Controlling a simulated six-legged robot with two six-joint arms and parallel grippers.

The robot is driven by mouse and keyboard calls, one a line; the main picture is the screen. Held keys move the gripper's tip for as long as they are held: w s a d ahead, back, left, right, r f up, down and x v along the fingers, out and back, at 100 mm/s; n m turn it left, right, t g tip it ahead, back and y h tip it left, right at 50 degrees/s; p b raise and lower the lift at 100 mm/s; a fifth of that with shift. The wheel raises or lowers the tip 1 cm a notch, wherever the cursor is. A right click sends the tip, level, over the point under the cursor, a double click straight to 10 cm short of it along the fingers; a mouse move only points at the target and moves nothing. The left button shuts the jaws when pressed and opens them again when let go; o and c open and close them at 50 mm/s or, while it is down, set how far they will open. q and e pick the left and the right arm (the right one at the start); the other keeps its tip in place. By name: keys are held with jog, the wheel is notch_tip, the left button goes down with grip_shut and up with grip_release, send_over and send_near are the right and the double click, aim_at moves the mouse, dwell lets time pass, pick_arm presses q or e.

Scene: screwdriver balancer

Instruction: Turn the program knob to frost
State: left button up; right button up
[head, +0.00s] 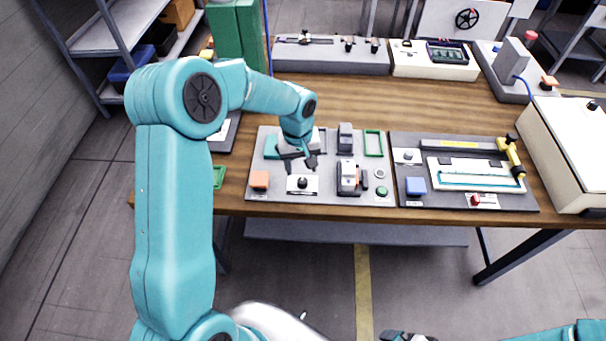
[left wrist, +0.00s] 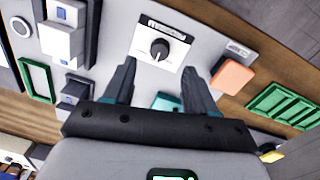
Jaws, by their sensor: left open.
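The program knob (left wrist: 159,48) is a round black knob with a light pointer mark, on a white label plate with dark print along one edge. The print is too small to read. In the head view the knob (head: 303,182) sits on the front part of a grey panel (head: 330,196). My left gripper (head: 298,166) is open and empty above the panel, behind the knob. In the left wrist view its two fingers (left wrist: 160,88) are apart, with the knob beyond the gap between their tips, not touched. My right gripper (head: 405,336) shows only partly at the bottom edge.
An orange block (head: 259,179) is left of the knob and a grey-white device (head: 348,177) stands right of it. A green frame (head: 373,143) and green button (head: 382,191) are farther right. Another panel with a yellow-handled tool (head: 511,155) adjoins. Bare wood lies behind.

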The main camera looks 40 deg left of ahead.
aim_at(302, 180)
pick_arm(q)
notch_tip(302, 180, down, 6)
jog(key=shift+w+d+p, duration=0.1)
jog(key=shift+w+p, duration=0.05)
jog(key=shift+p, duration=0.2)
grip_shut()
